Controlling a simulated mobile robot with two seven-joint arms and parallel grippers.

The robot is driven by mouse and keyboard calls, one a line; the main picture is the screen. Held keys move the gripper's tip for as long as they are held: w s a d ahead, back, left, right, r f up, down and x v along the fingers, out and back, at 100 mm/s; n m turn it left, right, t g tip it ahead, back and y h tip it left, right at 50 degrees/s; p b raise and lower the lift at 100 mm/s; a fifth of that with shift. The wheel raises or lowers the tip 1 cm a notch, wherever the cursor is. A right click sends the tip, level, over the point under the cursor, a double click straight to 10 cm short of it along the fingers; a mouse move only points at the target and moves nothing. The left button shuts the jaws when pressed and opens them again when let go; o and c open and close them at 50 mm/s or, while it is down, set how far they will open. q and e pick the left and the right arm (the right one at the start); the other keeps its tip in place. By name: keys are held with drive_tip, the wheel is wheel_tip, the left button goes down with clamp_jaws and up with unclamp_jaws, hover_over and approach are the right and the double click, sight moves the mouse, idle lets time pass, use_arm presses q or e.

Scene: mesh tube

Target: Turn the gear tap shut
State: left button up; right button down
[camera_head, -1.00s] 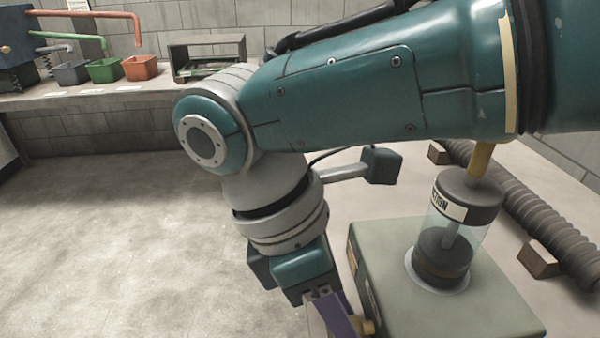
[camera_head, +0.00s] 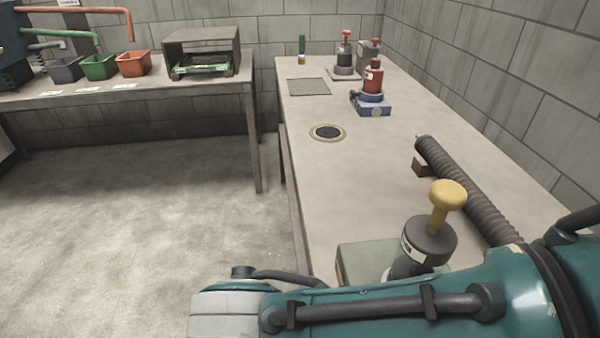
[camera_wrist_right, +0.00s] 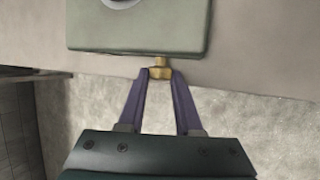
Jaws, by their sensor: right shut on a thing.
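The brass gear tap (camera_wrist_right: 160,72) sticks out from the side of a grey-green box (camera_wrist_right: 135,35) in the right wrist view. My right gripper (camera_wrist_right: 160,78) has its two purple fingers closed on the tap, one on each side. The box also shows in the head view (camera_head: 362,256), partly behind my right arm. A dark cylinder (camera_head: 428,240) with a yellow knob (camera_head: 447,194) stands on it. In the head view my right arm hides the tap and gripper. My left gripper is not in view.
A ribbed hose (camera_head: 465,185) lies along the bench (camera_head: 390,150) near the wall. A round port (camera_head: 328,132), a red bottle on a blue base (camera_head: 373,88) and other apparatus stand farther back. A second bench holds small bins (camera_head: 100,67) and a metal rack (camera_head: 202,50).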

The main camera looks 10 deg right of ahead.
drive_tip(key=c, duration=0.6)
unclamp_jaws()
drive_tip(key=p+v, duration=0.3)
drive_tip(key=v, duration=0.7)
